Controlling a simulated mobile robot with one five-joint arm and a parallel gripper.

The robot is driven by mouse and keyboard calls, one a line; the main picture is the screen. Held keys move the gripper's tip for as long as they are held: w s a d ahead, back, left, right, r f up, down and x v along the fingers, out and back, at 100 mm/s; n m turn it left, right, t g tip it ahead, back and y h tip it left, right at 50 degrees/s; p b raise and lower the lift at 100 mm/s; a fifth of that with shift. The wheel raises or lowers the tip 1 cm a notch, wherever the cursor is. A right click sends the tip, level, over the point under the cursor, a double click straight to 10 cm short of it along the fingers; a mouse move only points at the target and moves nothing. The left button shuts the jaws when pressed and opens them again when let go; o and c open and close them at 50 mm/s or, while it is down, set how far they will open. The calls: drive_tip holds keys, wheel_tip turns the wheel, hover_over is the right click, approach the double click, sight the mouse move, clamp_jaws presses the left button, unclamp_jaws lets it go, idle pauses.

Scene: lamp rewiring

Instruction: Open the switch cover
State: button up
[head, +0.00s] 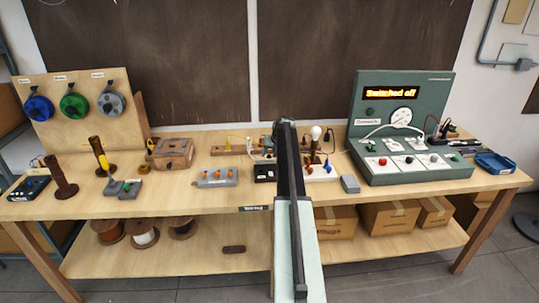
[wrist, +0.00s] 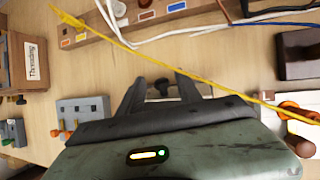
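I cannot tell for certain which part is the switch cover. A dark block (head: 264,173) stands on the bench just left of my arm in the head view. A dark box (wrist: 302,54) shows at the right edge of the wrist view; I cannot tell whether it has a lid. My gripper (wrist: 159,80) is open, its two dark fingers spread apart over the bench. A small black knob-like thing (wrist: 161,88) shows between the fingers; I cannot tell whether they touch it. In the head view my arm hides the gripper and the bench behind it.
A grey block with orange knobs (head: 215,178) and a wooden box (head: 172,153) stand left. A green panel (head: 400,98) reading "Switched off" stands right.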

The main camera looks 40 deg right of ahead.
drive_tip(key=p+v, duration=0.6)
drive_tip(key=v, duration=0.1)
drive_tip(key=shift+s+r+p, duration=0.2)
drive_tip(key=shift+r+p, duration=0.15)
drive_tip(key=shift+a, duration=0.1)
